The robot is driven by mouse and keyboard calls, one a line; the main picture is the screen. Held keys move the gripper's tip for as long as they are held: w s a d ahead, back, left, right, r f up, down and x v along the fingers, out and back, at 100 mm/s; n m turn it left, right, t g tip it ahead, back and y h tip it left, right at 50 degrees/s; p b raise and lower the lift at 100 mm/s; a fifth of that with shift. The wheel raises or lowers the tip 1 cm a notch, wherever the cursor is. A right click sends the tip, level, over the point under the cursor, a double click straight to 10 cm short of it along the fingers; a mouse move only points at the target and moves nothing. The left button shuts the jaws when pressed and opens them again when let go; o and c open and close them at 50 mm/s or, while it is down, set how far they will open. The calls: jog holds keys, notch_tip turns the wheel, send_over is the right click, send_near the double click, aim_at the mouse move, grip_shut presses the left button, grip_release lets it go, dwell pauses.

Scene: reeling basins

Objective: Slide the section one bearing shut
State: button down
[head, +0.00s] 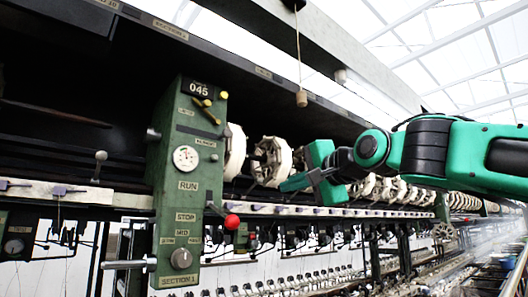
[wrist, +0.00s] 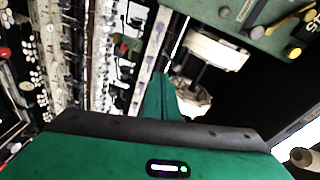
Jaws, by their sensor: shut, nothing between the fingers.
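The green control post (head: 183,220) carries the label SECTION 1 at its foot and the number 045 at its top. Right of it are a white reel part (head: 234,150) and a white spoked reel (head: 271,161), joined by a dark shaft. I cannot single out the bearing for certain. My gripper (head: 290,184) is just below and right of the spoked reel, its fingers together and empty. In the wrist view my gripper (wrist: 160,92) points toward the reel (wrist: 188,97) and the shaft; whether it touches them cannot be told.
A yellow lever (head: 207,110) sits high on the post and a red knob (head: 232,221) at its right side. A long rail (head: 320,211) runs below the reels. More white reels (head: 400,189) recede to the right. A wooden weight (head: 301,98) hangs on a cord above.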

aim_at(225, 133)
jog(key=s+a+r+t+y, duration=0.1)
jog(key=s+a+r+y, duration=0.15)
jog(key=r, duration=0.35)
jog(key=s+a+r+y, duration=0.1)
jog(key=s+a+r, duration=0.1)
jog(key=a+r, duration=0.3)
jog(key=shift+m, duration=0.4)
jog(key=shift+w+d+r+x, duration=0.1)
jog(key=shift+d+r+x, duration=0.15)
jog(key=shift+x, duration=1.7)
jog(key=shift+w+d+r+x, duration=0.1)
jog(key=shift+d+r+x, duration=0.1)
jog(key=shift+x, duration=1.75)
jog(key=shift+w+d+r+x, duration=0.15)
jog(key=shift+r+x, duration=0.1)
jog(key=shift+x, duration=1.7)
jog(key=shift+s+a, duration=0.15)
jog(key=shift+s, duration=0.1)
jog(key=shift+s+a, duration=0.2)
jog(key=shift+a, duration=0.05)
jog(key=shift+s+a, duration=0.55)
jog(key=shift+a, duration=0.3)
jog(key=shift+s+a, duration=0.55)
jog(key=shift+a, duration=0.25)
jog(key=shift+s+a, duration=0.5)
jog(key=shift+a, duration=0.3)
jog(key=shift+s+a, duration=0.55)
jog(key=shift+a, duration=0.2)
